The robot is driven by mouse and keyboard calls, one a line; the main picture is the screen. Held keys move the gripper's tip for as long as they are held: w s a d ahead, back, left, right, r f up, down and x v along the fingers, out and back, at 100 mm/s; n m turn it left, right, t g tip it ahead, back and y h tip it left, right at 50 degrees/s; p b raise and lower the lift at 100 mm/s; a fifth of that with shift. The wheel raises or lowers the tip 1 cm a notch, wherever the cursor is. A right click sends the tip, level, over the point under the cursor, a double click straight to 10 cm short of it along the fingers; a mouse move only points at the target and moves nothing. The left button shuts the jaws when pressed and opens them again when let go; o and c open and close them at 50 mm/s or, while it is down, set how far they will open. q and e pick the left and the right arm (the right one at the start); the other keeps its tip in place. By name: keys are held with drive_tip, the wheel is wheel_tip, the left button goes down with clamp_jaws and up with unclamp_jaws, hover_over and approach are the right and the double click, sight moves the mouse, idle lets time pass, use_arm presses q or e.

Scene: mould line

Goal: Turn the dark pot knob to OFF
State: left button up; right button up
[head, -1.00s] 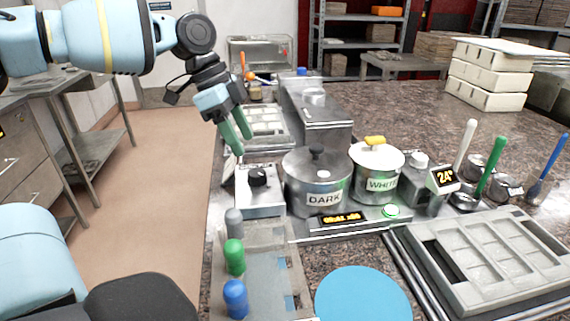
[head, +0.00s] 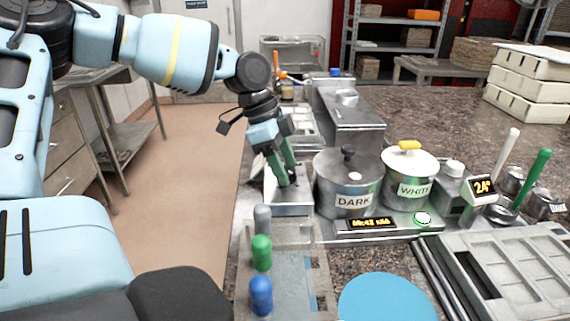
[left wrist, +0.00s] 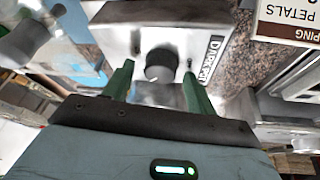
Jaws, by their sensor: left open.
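The dark pot knob (left wrist: 163,62) is a black round knob on a pale control box (head: 289,208) left of the pot labelled DARK (head: 347,184). In the left wrist view it lies between my finger tips, with a small light mark at its edge; its exact setting is not readable. A label reading DARK POT (left wrist: 210,58) is beside it. My left gripper (head: 287,184) is open, fingers pointing down at the knob; in the head view they mostly hide it. I cannot tell whether they touch it. My right gripper is not in view.
The pot labelled WHITE (head: 408,181) stands right of the dark pot, behind a lit display (head: 371,224). Grey, green (head: 261,252) and blue (head: 261,294) capped handles stand in front of the control box. A grey mould tray (head: 515,275) lies at right.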

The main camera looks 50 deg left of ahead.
use_arm(q)
drive_tip(key=c, duration=0.7)
drive_tip(key=shift+c, duration=1.5)
